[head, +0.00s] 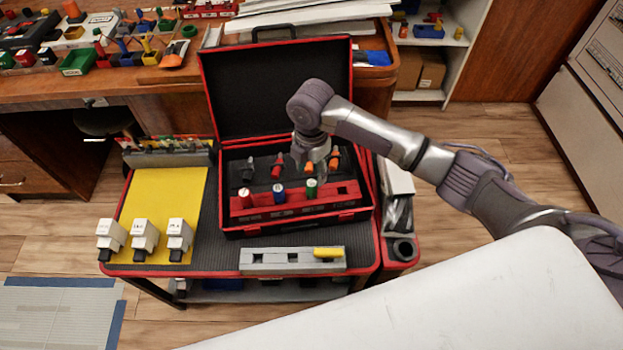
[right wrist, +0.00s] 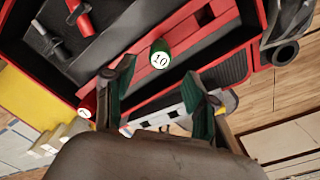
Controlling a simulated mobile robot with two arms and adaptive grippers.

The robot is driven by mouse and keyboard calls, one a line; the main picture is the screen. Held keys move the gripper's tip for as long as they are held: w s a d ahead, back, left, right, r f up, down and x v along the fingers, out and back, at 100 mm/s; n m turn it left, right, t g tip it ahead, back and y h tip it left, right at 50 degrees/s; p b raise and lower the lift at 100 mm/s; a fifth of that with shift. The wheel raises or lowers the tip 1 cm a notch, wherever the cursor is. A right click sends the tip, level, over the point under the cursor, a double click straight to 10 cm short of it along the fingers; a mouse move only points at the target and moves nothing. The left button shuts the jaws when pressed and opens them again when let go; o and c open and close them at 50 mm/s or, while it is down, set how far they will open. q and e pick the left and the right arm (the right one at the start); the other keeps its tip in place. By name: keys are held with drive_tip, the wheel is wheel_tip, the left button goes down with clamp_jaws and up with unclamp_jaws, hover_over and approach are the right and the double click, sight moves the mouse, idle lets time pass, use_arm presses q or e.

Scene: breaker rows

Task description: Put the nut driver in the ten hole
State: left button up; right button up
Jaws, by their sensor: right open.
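The green nut driver (head: 312,188), its white cap marked 10 in the right wrist view (right wrist: 160,54), stands upright at the red rack (head: 340,190) in the open toolbox. A blue-handled driver (head: 279,194) and a red-handled driver (head: 244,198) stand to its left. The red one's cap also shows in the right wrist view (right wrist: 87,106). My right gripper (head: 312,165) is open and empty above the toolbox, just behind the green driver; its two fingers (right wrist: 158,76) are apart. I cannot make out a hole marked ten. My left gripper is not in view.
Red- and orange-handled tools (head: 334,157) lie in the toolbox (head: 228,233) behind the rack. The raised lid (head: 275,85) stands behind. A grey bar (head: 250,262) with a yellow block (head: 328,253) is in front. Three white breakers (head: 145,233) sit on the yellow mat (head: 165,205).

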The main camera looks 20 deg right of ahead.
wheel_tip(320, 180, up, 5)
drive_tip(key=shift+r, duration=0.1)
idle(0.7)
